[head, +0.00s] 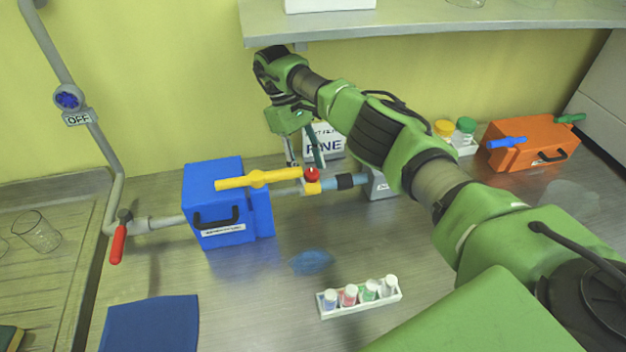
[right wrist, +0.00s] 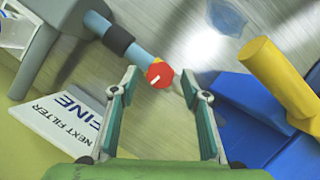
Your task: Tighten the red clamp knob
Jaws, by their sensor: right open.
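The red clamp knob (head: 312,174) sits on top of a small yellow clamp (head: 313,188) on the pipe to the right of the blue box. It has a white mark on its top in the right wrist view (right wrist: 159,75). My right gripper (head: 306,162) is open and points down just above the knob. In the right wrist view the knob shows between the two open fingertips, with a gap on each side. I cannot tell whether the tips reach down to its height. My left gripper is not in view.
The blue box (head: 213,213) with a yellow lever (head: 258,179) stands left of the clamp. A light blue pipe with a black sleeve (head: 345,181) runs right to a grey block (head: 381,184). A "FINE" sign (head: 324,148) stands behind. A vial rack (head: 360,305) lies in front.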

